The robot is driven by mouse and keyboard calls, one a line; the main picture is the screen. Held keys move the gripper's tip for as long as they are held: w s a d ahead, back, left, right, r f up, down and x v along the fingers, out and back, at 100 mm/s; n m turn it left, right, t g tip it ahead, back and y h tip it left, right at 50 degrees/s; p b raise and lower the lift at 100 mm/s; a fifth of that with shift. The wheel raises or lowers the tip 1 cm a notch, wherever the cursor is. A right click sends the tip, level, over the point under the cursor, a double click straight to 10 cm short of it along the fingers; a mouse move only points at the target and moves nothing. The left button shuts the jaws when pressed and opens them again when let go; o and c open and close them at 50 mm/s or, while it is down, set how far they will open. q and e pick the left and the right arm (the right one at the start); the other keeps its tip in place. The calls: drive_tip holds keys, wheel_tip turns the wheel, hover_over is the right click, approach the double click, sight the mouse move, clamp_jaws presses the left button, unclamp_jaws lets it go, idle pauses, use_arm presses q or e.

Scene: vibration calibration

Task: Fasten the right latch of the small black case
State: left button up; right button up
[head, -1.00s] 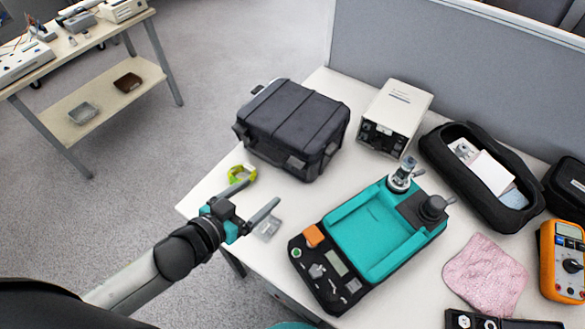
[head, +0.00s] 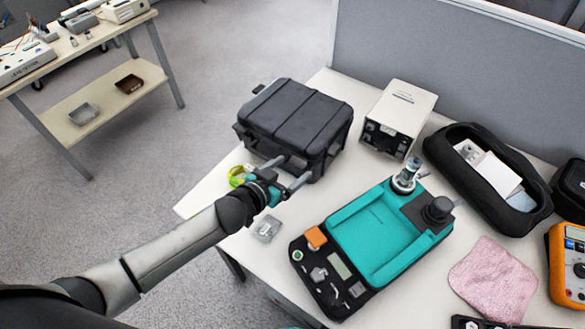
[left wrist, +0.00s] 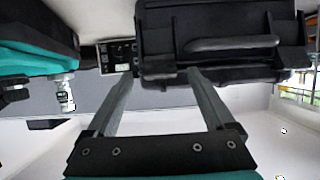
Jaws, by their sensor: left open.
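The small black case (head: 297,115) stands on the white table, lid down, in the head view. Its front side, with a carry handle (left wrist: 232,44), fills the upper right of the left wrist view. A dark latch part (left wrist: 154,72) shows at one end of that side, between the fingertips in the picture. I cannot tell whether the right latch is open or fastened. My left gripper (head: 292,169) is open and empty, its fingers pointing at the case front near its right end. It also shows in the left wrist view (left wrist: 162,74). Contact is unclear. My right gripper is out of view.
A teal and black device (head: 372,240) stands right of the gripper. A white box (head: 405,108) stands right of the case.

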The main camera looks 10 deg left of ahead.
use_arm(q)
drive_tip(key=shift+w+d+f, duration=0.25)
drive_tip(key=shift+w, duration=0.3)
drive_tip(key=shift+c, duration=0.2)
